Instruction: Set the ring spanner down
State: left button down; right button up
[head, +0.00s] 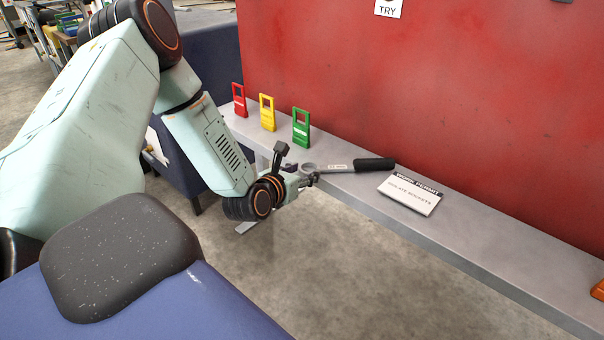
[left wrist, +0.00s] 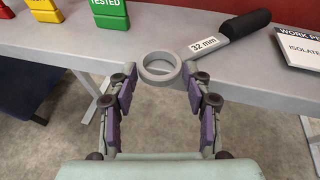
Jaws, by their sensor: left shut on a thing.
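The ring spanner (head: 338,168) has a grey ring end, a shaft with a "32 mm" label and a black handle. It also shows in the left wrist view (left wrist: 161,68), its ring between the fingers. My left gripper (head: 307,178) is shut on the ring end, with one finger on each side of it in the left wrist view (left wrist: 161,82). The ring is at the shelf's front edge and the handle lies over the shelf top. I cannot tell whether the handle touches the shelf. My right gripper is not in view.
The grey shelf (head: 480,236) runs along a red panel (head: 430,90). Red (head: 239,100), yellow (head: 267,112) and green (head: 301,127) tags stand left of the spanner. A work permit card (head: 411,194) lies right of it. The shelf beyond the card is mostly clear.

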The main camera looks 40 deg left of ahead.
pick_arm(q)
jog(key=shift+w+f, duration=0.1)
jog(key=c, duration=0.6)
grip_release()
